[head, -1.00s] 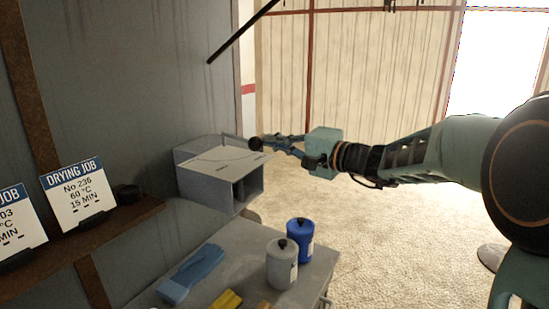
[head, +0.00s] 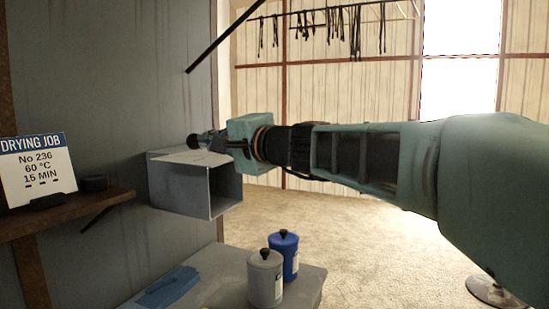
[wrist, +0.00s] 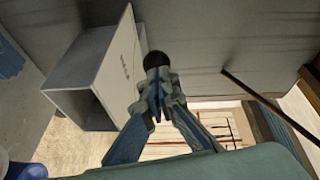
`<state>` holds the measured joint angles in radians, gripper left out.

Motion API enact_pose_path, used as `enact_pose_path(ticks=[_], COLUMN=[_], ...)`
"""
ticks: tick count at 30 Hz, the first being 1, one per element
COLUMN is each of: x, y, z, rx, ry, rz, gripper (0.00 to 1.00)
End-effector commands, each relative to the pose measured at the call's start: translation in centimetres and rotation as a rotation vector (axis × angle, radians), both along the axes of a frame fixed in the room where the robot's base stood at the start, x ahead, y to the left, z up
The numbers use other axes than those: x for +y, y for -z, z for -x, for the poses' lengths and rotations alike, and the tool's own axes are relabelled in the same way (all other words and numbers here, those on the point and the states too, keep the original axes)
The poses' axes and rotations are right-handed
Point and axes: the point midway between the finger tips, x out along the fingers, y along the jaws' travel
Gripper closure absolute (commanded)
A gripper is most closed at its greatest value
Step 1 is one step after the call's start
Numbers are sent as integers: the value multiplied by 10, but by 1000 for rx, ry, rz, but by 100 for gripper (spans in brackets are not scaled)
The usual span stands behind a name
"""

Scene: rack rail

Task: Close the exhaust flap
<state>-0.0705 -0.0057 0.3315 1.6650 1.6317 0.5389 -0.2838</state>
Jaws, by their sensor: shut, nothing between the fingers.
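The exhaust is a grey box duct (head: 180,190) fixed to the wall, with its square mouth facing right; the mouth looks open and hollow. It also shows at upper left in the wrist view (wrist: 80,75), with small dark markings on its top. A black ball knob (head: 193,141) sits just above the duct's top, and is clear in the wrist view (wrist: 156,60). My gripper (head: 212,139) is shut and empty, its fingertips (wrist: 158,82) right at the knob, touching or nearly so. The flap plate and the knob's stem are hidden or unclear.
A bench (head: 222,268) below the duct carries a grey canister (head: 265,280), a blue canister (head: 285,252) and a blue cloth (head: 168,287). A shelf (head: 75,212) with a job card (head: 38,170) is at left. A dark slanted rod (head: 228,36) is above the duct.

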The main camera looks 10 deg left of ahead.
Motion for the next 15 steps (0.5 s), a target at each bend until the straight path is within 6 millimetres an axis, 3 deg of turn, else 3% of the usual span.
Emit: enact_pose_path(ticks=[6, 15], x=[34, 71], y=[3, 0], z=[16, 24], rx=[-1, 0], ry=[-9, -9], rz=[-1, 0], gripper=[100, 100])
